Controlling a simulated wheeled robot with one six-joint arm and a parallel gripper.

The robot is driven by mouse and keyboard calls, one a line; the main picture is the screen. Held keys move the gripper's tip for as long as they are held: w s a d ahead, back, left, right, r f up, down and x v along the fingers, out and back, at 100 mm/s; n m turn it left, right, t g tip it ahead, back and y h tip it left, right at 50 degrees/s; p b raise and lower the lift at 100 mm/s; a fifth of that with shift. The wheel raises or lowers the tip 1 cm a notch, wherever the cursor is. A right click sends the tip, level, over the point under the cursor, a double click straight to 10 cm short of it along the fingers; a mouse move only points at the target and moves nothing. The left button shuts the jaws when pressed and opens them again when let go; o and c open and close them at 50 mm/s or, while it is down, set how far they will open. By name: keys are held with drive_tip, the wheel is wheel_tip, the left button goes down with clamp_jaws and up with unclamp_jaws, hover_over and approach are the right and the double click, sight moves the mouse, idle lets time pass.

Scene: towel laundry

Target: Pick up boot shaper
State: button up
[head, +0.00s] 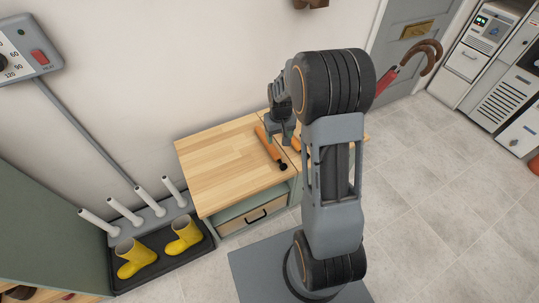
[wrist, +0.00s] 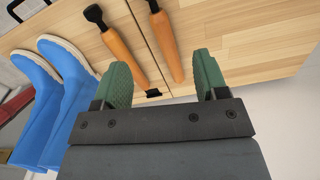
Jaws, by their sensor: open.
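Two orange wooden boot shapers with black ends lie side by side on a light wood cabinet top (head: 220,165). In the wrist view, one shaper (wrist: 118,45) is at left and the other (wrist: 166,45) at right, near a seam in the wood. In the head view, one shaper (head: 269,147) shows clearly; the other (head: 295,144) is partly hidden by my arm. My gripper (head: 281,135) is above the cabinet top, its green fingers apart. In the wrist view, the right shaper's lower end points between the fingers (wrist: 163,72); nothing is held.
Blue boots (wrist: 62,95) are left of my gripper in the wrist view. A tray of yellow boots (head: 137,257) with white upright posts stands left of the cabinet. A red umbrella (head: 386,80) is behind my arm. The tiled floor (head: 440,190) at right is clear.

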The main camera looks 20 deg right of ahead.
drive_tip(key=b, duration=0.3)
hover_over(280, 160)
drive_tip(key=f, duration=1.1)
drive_tip(key=shift+a, duration=0.2)
drive_tip(key=shift+d+f+b, duration=0.1)
drive_tip(key=shift+f+b, duration=0.9)
drive_tip(key=shift+f, duration=1.9)
drive_tip(key=c, duration=1.1)
drive_tip(key=shift+r, duration=0.15)
